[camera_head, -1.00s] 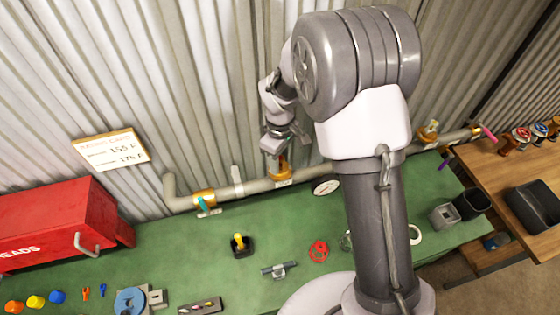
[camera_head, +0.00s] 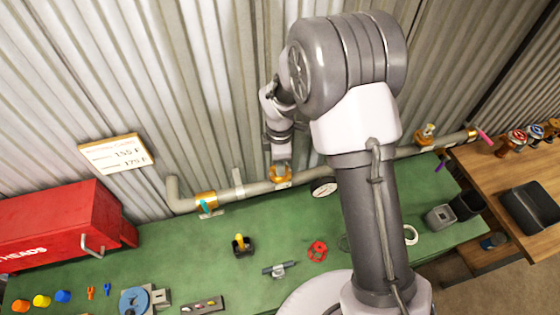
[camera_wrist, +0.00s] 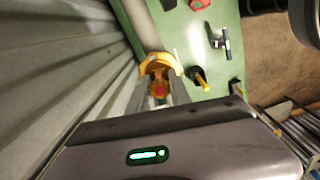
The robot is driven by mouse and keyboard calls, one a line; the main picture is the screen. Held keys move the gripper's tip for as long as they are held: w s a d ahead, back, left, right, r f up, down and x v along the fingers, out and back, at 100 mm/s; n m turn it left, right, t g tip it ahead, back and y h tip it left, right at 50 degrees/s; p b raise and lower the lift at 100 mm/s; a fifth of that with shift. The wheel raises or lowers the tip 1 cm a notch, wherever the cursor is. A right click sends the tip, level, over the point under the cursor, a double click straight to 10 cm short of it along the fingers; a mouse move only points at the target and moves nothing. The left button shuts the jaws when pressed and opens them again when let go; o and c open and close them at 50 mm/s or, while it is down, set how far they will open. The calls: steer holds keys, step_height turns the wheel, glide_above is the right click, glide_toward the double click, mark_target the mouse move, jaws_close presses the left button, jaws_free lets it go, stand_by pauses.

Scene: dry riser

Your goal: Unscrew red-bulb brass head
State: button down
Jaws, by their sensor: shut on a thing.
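The red-bulb brass head (camera_wrist: 159,89) sits in a brass fitting (camera_wrist: 157,62) on the grey pipe in the wrist view. My gripper (camera_wrist: 160,98) is shut on the head, with one finger on each side of it. In the head view my gripper (camera_head: 281,163) points down at the brass fitting (camera_head: 282,174) on the pipe (camera_head: 250,188). The head itself is hidden there by the gripper.
The pipe runs along the corrugated wall behind a green bench (camera_head: 330,235). A brass fitting with a teal part (camera_head: 206,203) is to the left; another fitting (camera_head: 426,136) is to the right. A red box (camera_head: 70,225) stands left. A black-and-yellow item (camera_head: 241,244) lies in front.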

steer(key=shift+r+n+p, duration=0.15)
steer(key=shift+n+p, duration=0.15)
steer(key=shift+n, duration=1.4)
steer(key=shift+s+n+p, duration=0.1)
steer(key=shift+n+p, duration=0.4)
steer(key=shift+n, duration=0.5)
steer(key=shift+n+p, duration=0.4)
steer(key=shift+n, duration=1.5)
steer(key=c, duration=1.1)
jaws_free()
